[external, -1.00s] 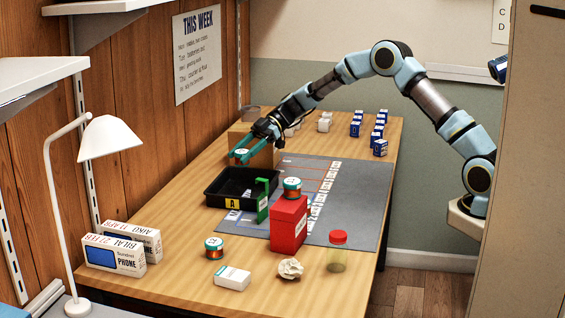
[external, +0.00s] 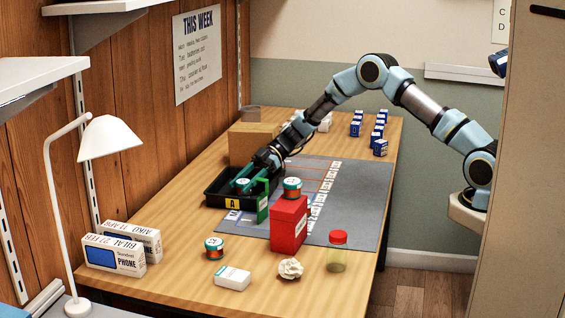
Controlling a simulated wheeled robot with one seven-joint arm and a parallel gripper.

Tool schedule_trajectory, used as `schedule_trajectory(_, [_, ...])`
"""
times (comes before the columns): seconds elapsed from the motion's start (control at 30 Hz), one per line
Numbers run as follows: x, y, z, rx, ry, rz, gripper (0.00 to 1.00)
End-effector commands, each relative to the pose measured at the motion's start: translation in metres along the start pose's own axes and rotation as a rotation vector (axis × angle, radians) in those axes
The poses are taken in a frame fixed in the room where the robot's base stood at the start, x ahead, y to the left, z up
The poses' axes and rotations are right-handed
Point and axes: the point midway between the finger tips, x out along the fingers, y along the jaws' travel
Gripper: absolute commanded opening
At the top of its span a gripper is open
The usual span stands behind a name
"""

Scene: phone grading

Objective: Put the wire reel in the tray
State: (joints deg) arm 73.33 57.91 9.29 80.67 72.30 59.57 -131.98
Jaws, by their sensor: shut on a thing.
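The black tray (external: 213,200) with a yellow "A" label stands on the table at the left edge of the grey mat. My gripper (external: 244,185) is low over the tray, its green fingers shut on a wire reel (external: 243,183) with a pale top. The reel is inside the tray's outline; I cannot tell if it touches the tray floor.

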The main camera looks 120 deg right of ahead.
Motion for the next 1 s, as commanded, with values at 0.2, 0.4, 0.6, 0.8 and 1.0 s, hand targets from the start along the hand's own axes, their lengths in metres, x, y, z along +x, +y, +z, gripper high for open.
schedule_trajectory(0.2, [0.001, 0.000, 0.002, 0.000, 0.000, 0.000, 0.66])
schedule_trajectory(0.4, [0.001, 0.000, 0.002, 0.000, 0.000, 0.000, 0.87])
schedule_trajectory(0.6, [0.001, 0.000, 0.002, 0.000, 0.000, 0.000, 0.87])
schedule_trajectory(0.8, [-0.007, 0.001, 0.000, 0.000, 0.000, 0.003, 0.87])
schedule_trajectory(1.0, [-0.047, 0.002, 0.001, 0.000, 0.001, 0.005, 0.87])
